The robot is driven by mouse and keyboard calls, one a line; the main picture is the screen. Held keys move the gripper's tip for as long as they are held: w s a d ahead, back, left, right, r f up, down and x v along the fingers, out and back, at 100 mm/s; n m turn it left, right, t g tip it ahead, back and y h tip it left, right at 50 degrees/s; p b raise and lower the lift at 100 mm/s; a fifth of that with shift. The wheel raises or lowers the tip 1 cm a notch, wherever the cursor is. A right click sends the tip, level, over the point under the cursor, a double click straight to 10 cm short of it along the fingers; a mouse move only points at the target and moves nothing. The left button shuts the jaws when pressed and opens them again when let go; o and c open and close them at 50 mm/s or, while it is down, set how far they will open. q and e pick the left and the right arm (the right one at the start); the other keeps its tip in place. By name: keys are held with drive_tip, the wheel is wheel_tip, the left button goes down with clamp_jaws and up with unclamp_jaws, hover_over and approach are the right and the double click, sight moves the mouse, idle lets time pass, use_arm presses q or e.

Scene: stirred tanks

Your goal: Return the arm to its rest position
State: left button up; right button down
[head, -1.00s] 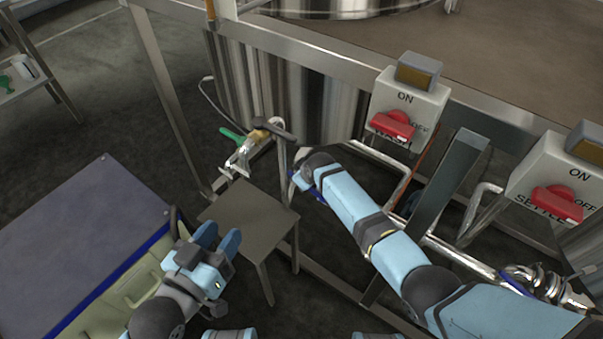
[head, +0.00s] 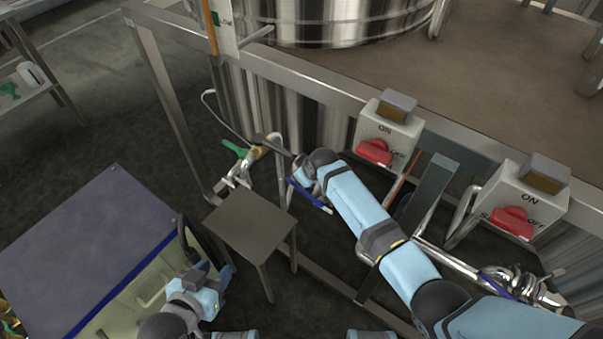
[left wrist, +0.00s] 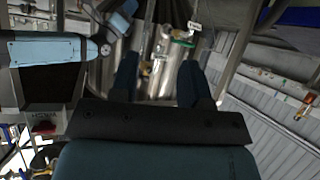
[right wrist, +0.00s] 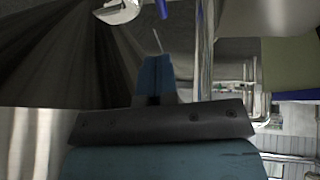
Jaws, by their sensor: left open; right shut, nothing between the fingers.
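My left gripper (head: 213,276) is low in the head view, between the grey-topped case and the small stool. In the left wrist view its two dark fingers (left wrist: 157,80) are apart, with nothing between them. My right arm reaches across the head view from the lower right, its wrist near the valve piping beside the steel tank. The right fingertips are hard to make out there. In the right wrist view the right gripper's fingers (right wrist: 153,78) are together and empty.
A small stool (head: 250,222) stands between my arms. The grey-topped case (head: 85,240) is at left. A steel frame rail (head: 320,88) carries two switch boxes with red handles (head: 375,152) (head: 512,222). A green-handled valve (head: 236,149) sits near my right wrist. Open floor lies at upper left.

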drive_tip(key=v, duration=0.3)
drive_tip(key=shift+w+a+r+p, duration=0.15)
drive_tip(key=shift+a+r+p, duration=0.05)
drive_tip(key=shift+a+p, duration=0.1)
